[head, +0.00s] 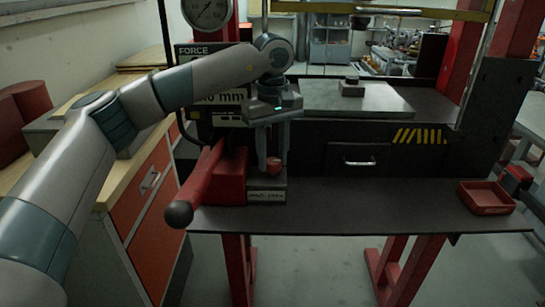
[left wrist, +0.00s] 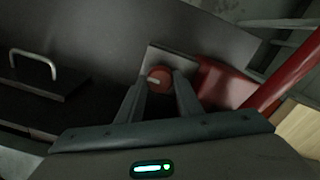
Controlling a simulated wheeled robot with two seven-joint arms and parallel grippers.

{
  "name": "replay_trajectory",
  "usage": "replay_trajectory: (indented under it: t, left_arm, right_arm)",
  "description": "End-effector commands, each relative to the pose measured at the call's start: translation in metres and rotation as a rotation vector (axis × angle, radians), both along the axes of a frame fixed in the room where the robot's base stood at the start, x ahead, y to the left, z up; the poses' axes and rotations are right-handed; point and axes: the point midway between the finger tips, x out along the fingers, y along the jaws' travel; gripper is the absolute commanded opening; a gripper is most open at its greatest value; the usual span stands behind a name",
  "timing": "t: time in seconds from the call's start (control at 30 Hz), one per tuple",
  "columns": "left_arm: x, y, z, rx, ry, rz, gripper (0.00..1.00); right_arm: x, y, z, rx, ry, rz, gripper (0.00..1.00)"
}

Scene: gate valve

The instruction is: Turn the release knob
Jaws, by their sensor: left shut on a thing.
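The release knob (head: 274,164) is a small red knob on a grey block (head: 267,190) with a label on its front. In the left wrist view the round red knob (left wrist: 159,79) shows a pale mark on its face. My left gripper (head: 273,158) points down at the block, and its fingers (left wrist: 160,85) are shut on the knob, one on each side. The fingers partly cover the knob in the head view. My right gripper is not in view.
A red lever with a black ball end (head: 179,214) juts forward left of the block. A red tray (head: 486,198) sits at the shelf's right. The dark shelf (head: 360,208) between is clear. A drawer (head: 358,160) and a gauge (head: 207,12) are behind.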

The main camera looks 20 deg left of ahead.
Motion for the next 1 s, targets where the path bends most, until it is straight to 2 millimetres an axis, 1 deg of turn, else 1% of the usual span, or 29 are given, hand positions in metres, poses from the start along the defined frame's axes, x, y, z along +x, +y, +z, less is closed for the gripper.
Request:
replay_trajectory:
  t: [0.1,0.13,0.17,0.2,0.37,0.5,0.67,0.87,1.0]
  left_arm:
    - [0.0,0.0,0.001,-0.001,-0.001,0.002,0.1]
    - [0.0,0.0,0.001,-0.001,-0.001,0.001,0.4]
    - [0.0,0.0,0.001,-0.001,-0.001,0.001,0.47]
    - [0.0,0.0,0.001,-0.001,-0.001,0.001,0.51]
    - [0.0,0.0,0.0,-0.001,-0.001,0.001,0.51]
    - [0.0,0.0,0.001,0.0,0.0,0.001,0.51]
    - [0.001,0.0,0.006,0.001,-0.001,0.001,0.51]
    - [0.001,0.0,0.027,-0.001,-0.002,0.001,0.51]
    - [0.001,0.0,0.051,-0.001,-0.004,0.002,0.51]
  right_arm:
    - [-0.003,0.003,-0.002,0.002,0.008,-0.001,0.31]
    - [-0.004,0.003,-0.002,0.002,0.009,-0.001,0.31]
    - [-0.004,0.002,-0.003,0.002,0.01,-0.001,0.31]
    - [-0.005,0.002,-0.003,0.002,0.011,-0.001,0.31]
    - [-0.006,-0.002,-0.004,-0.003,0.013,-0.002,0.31]
    - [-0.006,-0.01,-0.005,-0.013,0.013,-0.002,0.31]
    - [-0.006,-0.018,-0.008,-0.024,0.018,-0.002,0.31]
    - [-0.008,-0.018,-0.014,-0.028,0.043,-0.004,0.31]
    - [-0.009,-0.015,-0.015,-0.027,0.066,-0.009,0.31]
